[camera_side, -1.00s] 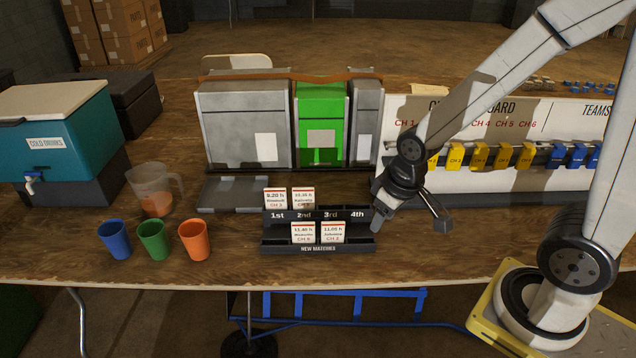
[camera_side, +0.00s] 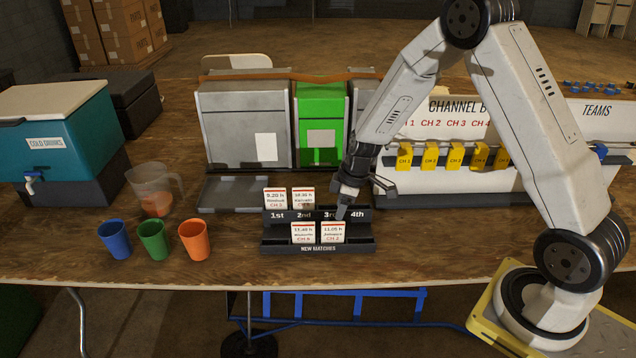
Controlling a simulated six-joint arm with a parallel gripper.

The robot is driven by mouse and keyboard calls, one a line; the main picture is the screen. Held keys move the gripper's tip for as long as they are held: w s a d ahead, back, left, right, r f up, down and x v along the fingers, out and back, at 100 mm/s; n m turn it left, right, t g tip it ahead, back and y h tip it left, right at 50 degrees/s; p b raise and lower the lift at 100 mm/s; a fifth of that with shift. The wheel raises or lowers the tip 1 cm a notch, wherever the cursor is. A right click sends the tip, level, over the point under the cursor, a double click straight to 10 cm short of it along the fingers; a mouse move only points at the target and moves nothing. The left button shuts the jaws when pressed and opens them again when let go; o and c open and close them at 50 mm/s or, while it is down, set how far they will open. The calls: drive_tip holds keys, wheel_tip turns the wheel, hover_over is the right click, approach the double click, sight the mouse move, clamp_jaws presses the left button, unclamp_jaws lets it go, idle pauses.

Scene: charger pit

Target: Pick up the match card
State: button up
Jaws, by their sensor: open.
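Several white match cards with red top edges stand in a dark two-tier card rack (camera_side: 358,247) labelled "NEW MATCHES". The upper tier, marked 1st to 4th, holds a CH card (camera_side: 275,198) at the left and another card (camera_side: 303,197) beside it. The lower tier holds a card (camera_side: 304,233) and, to its right, a CH 2 card (camera_side: 332,233). My gripper (camera_side: 342,212) points down just above the CH 2 card, in front of the 3rd slot area. It is open and holds nothing visible. Whether its fingertips touch the card cannot be told.
The channel board (camera_side: 420,180) with yellow tags stands behind my arm. A green box (camera_side: 321,108) and a grey box (camera_side: 240,120) stand behind the rack. Blue (camera_side: 115,240), green (camera_side: 152,241) and orange (camera_side: 194,240) cups and a clear jug (camera_side: 150,187) stand left.

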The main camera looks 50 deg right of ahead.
sight(331, 230)
drive_tip(key=shift+n, duration=0.8)
drive_tip(key=f, duration=0.1)
drive_tip(key=w+d+f, duration=0.1)
drive_tip(key=w+f, duration=0.1)
drive_tip(key=shift+w+d+f, duration=0.1)
drive_tip(key=shift+d+f, duration=0.15)
drive_tip(key=shift+d, duration=0.15)
drive_tip(key=shift+f, duration=0.1)
drive_tip(key=shift+x, duration=1.25)
drive_tip(key=shift+a+f, duration=0.1)
drive_tip(key=shift+x, duration=2.45)
clamp_jaws()
